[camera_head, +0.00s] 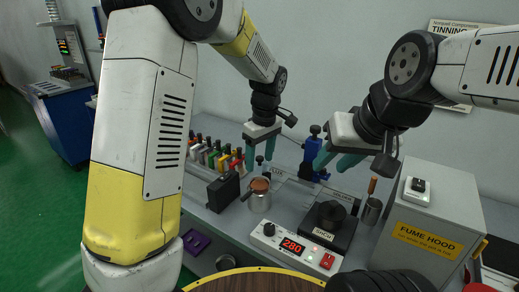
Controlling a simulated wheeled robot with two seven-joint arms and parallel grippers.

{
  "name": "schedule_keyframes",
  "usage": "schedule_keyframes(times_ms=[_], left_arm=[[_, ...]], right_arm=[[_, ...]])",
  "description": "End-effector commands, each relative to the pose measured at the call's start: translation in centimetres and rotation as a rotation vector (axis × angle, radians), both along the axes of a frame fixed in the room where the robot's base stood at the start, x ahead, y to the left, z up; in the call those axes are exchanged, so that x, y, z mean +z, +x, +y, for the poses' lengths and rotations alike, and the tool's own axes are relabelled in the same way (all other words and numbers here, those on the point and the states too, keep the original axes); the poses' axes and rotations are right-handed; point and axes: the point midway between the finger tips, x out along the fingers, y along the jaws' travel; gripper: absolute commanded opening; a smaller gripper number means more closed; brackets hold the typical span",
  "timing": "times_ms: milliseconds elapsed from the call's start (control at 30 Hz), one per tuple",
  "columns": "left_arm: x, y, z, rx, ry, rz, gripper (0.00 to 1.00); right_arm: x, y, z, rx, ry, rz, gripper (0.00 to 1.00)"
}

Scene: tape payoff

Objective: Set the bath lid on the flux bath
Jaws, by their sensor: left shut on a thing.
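My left gripper (260,160) is above and behind a small metal can with a brown top, which looks like the flux bath (260,202). Its teal fingers are shut on a small dark thing, apparently the bath lid; little of it shows and its outline is unclear. I cannot tell whether the held thing touches the can. My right gripper (336,162) hangs over the back of the bench, further right, with its teal fingers apart and nothing visible between them.
A black pot (328,213) stands right of the can, behind a white controller (292,246) reading 280. A metal cup (371,211) holds a wooden-handled tool. The grey fume hood box (428,215) bounds the right. A black box (223,191) and several coloured bottles (212,154) stand left.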

Motion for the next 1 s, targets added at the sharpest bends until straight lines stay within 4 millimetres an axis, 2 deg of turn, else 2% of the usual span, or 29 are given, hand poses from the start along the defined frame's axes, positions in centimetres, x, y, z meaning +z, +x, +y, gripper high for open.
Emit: schedule_keyframes(times_ms=[300, 500, 1000], left_arm=[[-3.5, 0.0, 0.0, -0.001, 0.001, 0.001, 0.25], [-4.7, 0.0, 0.0, -0.001, 0.001, 0.001, 0.25], [-5.1, 0.0, 0.0, -0.001, 0.0, 0.0, 0.25]], right_arm=[[0.0, 0.0, 0.0, 0.0, 0.0, 0.0, 0.36], [0.0, 0.0, 0.0, 0.0, 0.0, 0.0, 0.36], [0.0, 0.0, 0.0, 0.0, 0.0, 0.0, 0.36]])
